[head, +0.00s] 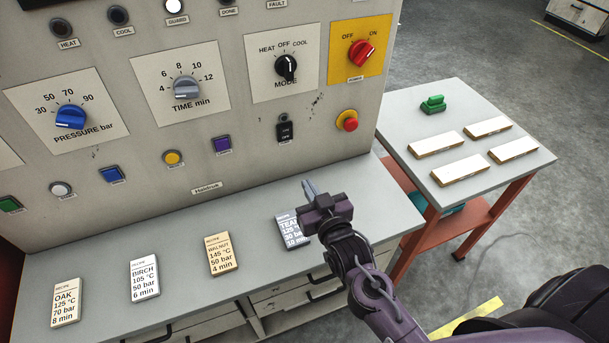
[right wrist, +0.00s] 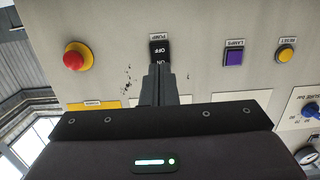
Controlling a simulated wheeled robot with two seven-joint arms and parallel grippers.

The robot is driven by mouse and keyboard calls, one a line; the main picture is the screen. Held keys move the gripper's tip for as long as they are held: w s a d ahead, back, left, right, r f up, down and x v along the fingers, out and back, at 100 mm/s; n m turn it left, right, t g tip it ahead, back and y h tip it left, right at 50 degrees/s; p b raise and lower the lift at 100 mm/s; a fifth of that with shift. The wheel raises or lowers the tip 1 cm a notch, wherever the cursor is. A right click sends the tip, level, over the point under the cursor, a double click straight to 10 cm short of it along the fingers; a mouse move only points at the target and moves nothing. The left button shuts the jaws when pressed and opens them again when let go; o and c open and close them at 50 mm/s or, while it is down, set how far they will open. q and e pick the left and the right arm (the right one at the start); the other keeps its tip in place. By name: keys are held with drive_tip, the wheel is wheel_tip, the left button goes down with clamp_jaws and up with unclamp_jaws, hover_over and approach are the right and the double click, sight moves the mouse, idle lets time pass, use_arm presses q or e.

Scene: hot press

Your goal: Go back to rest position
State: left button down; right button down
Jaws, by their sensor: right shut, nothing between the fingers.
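My right gripper (head: 309,189) is in front of the lower right part of the control panel, above the grey ledge. Its fingers are shut with nothing between them. In the right wrist view the fingers (right wrist: 166,85) point at the panel, over the lower part of the black pump switch (right wrist: 159,50). I cannot tell whether they touch it. In the head view the pump switch (head: 285,130) shows clear of the gripper, above it. The right arm hides part of the teak recipe card (head: 287,231). My left gripper is not in view.
The panel carries a red emergency button (head: 347,120), a purple lamps button (head: 221,146) and several knobs. Oak (head: 66,302), birch (head: 144,278) and walnut (head: 222,252) cards lie on the ledge (head: 110,252). A side table (head: 402,110) at right holds white-topped boards and a green object (head: 433,104).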

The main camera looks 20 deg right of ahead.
drive_tip(key=s+d+f+n+g, duration=0.1)
drive_tip(key=s+g, duration=0.6)
drive_tip(key=s, duration=0.2)
drive_tip(key=s+d+f+n+g, duration=0.1)
drive_tip(key=s+f+g, duration=0.1)
drive_tip(key=s+g, duration=0.6)
drive_tip(key=s+f, duration=0.2)
drive_tip(key=f, duration=1.3)
drive_tip(key=s+f, duration=0.2)
drive_tip(key=f, duration=1.3)
drive_tip(key=s+d+f, duration=0.3)
drive_tip(key=s+f, duration=1.4)
drive_tip(key=s, duration=0.2)
drive_tip(key=shift+f+g+h, duration=0.2)
drive_tip(key=shift+g+h, duration=0.1)
drive_tip(key=shift+d, duration=0.1)
